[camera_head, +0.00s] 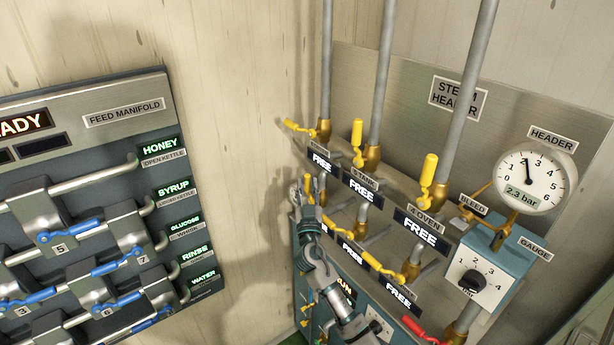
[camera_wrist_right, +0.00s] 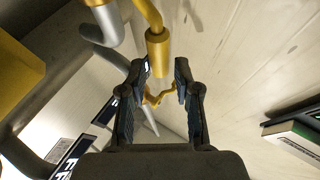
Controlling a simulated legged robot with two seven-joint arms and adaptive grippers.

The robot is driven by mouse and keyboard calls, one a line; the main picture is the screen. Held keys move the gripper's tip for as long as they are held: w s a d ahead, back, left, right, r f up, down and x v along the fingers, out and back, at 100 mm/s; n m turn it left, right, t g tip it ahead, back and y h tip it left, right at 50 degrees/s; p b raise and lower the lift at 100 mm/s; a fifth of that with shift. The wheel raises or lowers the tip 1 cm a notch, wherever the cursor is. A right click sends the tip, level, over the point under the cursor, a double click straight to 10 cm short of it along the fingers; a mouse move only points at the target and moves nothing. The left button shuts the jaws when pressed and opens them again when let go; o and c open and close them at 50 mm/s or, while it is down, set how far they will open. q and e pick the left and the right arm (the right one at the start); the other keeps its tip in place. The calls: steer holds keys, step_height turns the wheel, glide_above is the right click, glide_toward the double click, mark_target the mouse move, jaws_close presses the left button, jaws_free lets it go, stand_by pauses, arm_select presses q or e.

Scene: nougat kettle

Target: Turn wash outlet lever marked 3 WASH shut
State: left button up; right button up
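My right gripper (camera_head: 308,198) is at the left end of the steam header, by a yellow lever (camera_head: 322,194) below the leftmost FREE sign (camera_head: 321,162). In the right wrist view the gripper (camera_wrist_right: 160,78) is open. I cannot read a 3 WASH label on any lever; the small tags here are blurred or partly hidden by my arm. My left gripper is not in view.
Yellow levers (camera_head: 428,172) stand on the upright pipes above, with more yellow levers (camera_head: 383,265) in a lower row. A gauge box (camera_head: 492,270) and red lever (camera_head: 420,330) are at right. The feed manifold (camera_head: 125,105) with blue levers is at left. Bare wall (camera_head: 235,130) lies between.

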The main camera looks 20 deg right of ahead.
mark_target(307, 182)
steer(key=shift+x, duration=1.65)
steer(key=shift+f, duration=0.1)
steer(key=shift+c, duration=0.3)
steer(key=shift+s, duration=0.1)
jaws_close()
